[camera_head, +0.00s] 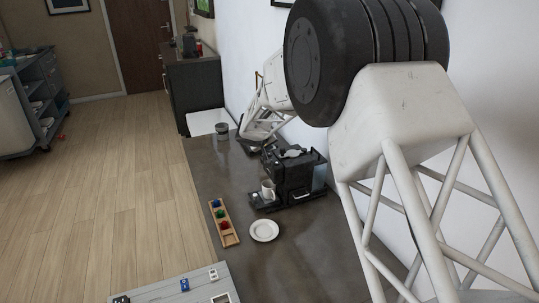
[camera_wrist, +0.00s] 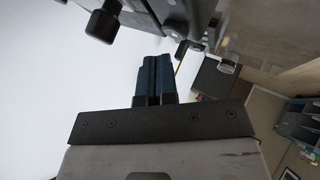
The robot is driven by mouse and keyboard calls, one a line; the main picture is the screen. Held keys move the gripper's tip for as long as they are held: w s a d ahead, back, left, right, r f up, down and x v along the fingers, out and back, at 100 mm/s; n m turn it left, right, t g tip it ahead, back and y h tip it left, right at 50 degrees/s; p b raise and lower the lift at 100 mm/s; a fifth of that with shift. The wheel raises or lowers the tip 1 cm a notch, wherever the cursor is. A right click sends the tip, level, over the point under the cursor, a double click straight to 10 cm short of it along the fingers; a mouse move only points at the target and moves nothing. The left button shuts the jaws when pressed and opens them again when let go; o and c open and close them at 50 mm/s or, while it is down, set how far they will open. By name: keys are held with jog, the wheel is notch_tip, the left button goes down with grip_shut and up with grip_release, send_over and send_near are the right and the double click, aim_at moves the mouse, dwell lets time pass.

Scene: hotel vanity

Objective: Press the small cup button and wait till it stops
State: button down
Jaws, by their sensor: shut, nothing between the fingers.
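The black coffee machine (camera_head: 300,172) stands on the dark counter, with a white cup (camera_head: 268,190) on its drip tray. In the wrist view, dark parts that look like the machine (camera_wrist: 180,14) fill the top edge. My gripper (camera_wrist: 157,60) is shut and empty, its dark blue fingers together and pointing toward those parts, with a gap visible. In the head view the end of my arm is near the machine's far side, and I cannot make out the fingertips there. I cannot make out the small cup button in either view.
A white saucer (camera_head: 264,230) lies in front of the machine. A wooden rack (camera_head: 224,222) with coloured capsules lies left of it. A dark round container (camera_head: 222,129) stands at the counter's far end.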

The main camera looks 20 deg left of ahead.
aim_at(268, 154)
jog(key=shift+f, duration=0.75)
dwell(1.0)
jog(key=shift+r, duration=0.1)
dwell(0.3)
jog(key=shift+r, duration=0.65)
jog(key=shift+r, duration=2.5)
